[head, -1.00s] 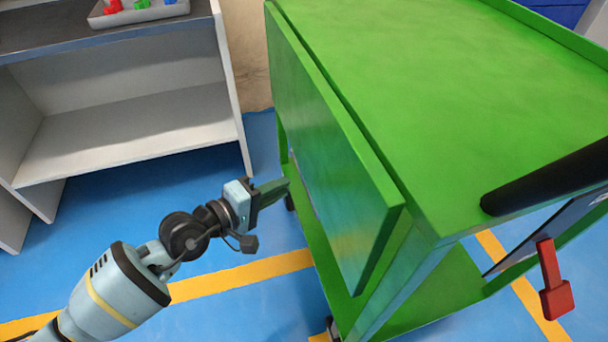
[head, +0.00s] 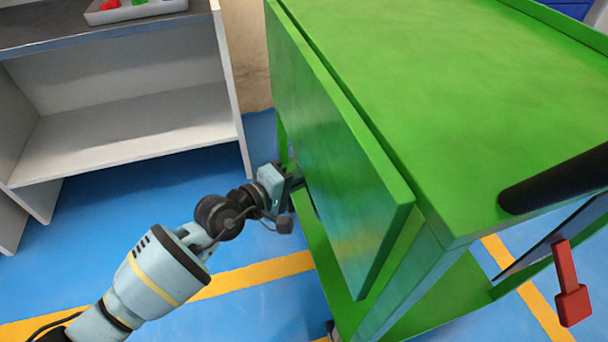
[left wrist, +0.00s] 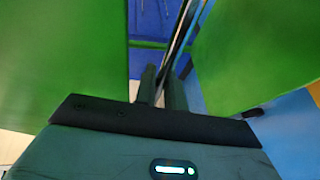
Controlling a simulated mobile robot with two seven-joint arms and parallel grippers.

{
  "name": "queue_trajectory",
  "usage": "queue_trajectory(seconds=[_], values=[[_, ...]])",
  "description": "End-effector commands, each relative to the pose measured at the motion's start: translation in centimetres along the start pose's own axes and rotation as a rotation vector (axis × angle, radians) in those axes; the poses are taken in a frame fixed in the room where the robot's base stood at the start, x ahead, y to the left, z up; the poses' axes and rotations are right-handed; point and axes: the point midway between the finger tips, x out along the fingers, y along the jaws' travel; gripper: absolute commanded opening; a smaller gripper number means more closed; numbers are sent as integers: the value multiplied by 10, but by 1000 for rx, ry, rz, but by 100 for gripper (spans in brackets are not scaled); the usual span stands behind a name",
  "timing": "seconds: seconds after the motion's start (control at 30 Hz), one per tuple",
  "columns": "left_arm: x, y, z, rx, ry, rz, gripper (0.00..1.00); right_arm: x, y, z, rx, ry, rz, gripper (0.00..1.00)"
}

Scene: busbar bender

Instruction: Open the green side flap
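The green side flap (head: 335,165) hangs down along the left side of the green cart (head: 480,110), with a narrow dark gap along its top edge. My left gripper (head: 297,182) is low at the flap's far part, with its fingertips partly hidden behind the flap's lower edge. In the left wrist view, the fingers (left wrist: 155,85) look close together, with nothing seen between them. They point into a gap between a green panel on the left and a tilted green panel on the right. My right gripper is not in view.
A grey shelf unit (head: 120,140) with a white tray (head: 135,12) of small coloured parts stands at the left. The cart has a black handle (head: 555,180), and a red lever (head: 570,290) shows at the right. Blue floor lies open between shelf and cart.

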Motion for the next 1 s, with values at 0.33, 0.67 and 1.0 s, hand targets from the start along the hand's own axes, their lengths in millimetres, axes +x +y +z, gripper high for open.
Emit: queue_trajectory(seconds=[0.33, 0.67, 1.0], values=[[0, 0, 0, 0, 0, 0, 0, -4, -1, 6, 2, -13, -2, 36], [-18, 3, -8, 30, 2, -62, 0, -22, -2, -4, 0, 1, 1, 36], [-72, 9, -32, 116, 5, -263, 0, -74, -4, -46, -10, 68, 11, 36]])
